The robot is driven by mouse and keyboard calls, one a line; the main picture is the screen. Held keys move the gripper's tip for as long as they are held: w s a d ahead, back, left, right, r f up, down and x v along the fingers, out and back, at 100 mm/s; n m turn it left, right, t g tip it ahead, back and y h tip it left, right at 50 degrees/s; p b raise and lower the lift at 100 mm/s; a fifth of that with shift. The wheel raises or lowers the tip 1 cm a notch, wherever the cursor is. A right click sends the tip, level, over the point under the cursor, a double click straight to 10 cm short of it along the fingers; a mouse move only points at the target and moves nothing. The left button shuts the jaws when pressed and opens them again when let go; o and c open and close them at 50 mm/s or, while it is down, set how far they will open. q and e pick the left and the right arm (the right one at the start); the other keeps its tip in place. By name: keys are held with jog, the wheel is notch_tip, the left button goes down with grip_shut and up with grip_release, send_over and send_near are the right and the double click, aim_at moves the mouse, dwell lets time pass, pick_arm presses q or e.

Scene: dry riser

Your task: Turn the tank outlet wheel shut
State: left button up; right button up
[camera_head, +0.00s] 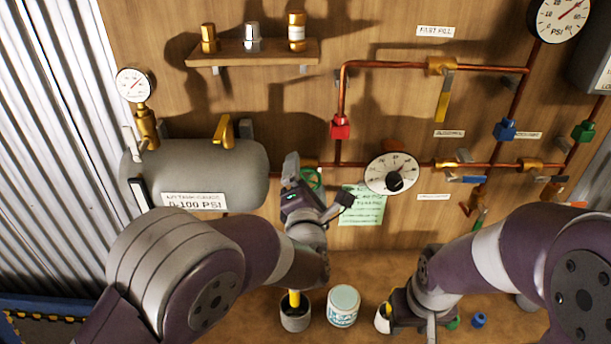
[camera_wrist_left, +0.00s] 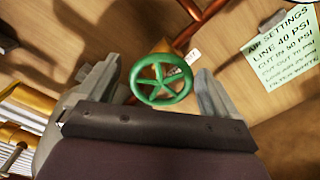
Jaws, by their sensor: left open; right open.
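The tank outlet wheel (camera_head: 312,179) is a green spoked handwheel on the pipe just right of the grey tank (camera_head: 235,165). In the head view my left gripper (camera_head: 318,182) partly covers it. In the left wrist view the wheel (camera_wrist_left: 161,79) lies between the two open fingers of my left gripper (camera_wrist_left: 155,88), with a visible gap on each side. Whether the fingertips reach past its rim is unclear. My right gripper (camera_head: 402,312) is low at the right, above the bench near the cups. Its fingers are mostly hidden.
A round gauge (camera_head: 390,173) and a green settings note (camera_head: 362,206) sit right of the wheel. Copper pipes (camera_head: 400,66) with several valves cross the wooden wall. A black cup (camera_head: 295,316) and a white tin (camera_head: 343,306) stand on the bench. A shelf (camera_head: 255,54) is above.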

pick_arm(q)
jog(key=shift+w+f, duration=0.15)
jog(key=shift+w, duration=0.05)
jog(key=c, duration=1)
jog(key=shift+o, duration=0.2)
jog(key=shift+f, duration=0.1)
jog(key=shift+f+m+b, duration=0.1)
jog(key=shift+m+b, duration=0.4)
jog(key=shift+b, duration=0.15)
jog(key=shift+m+b, duration=0.95)
jog(key=shift+m, duration=0.05)
jog(key=shift+m+b, duration=0.7)
jog(key=shift+m, duration=0.3)
jog(key=shift+m+b, duration=0.4)
jog(key=shift+m, duration=0.6)
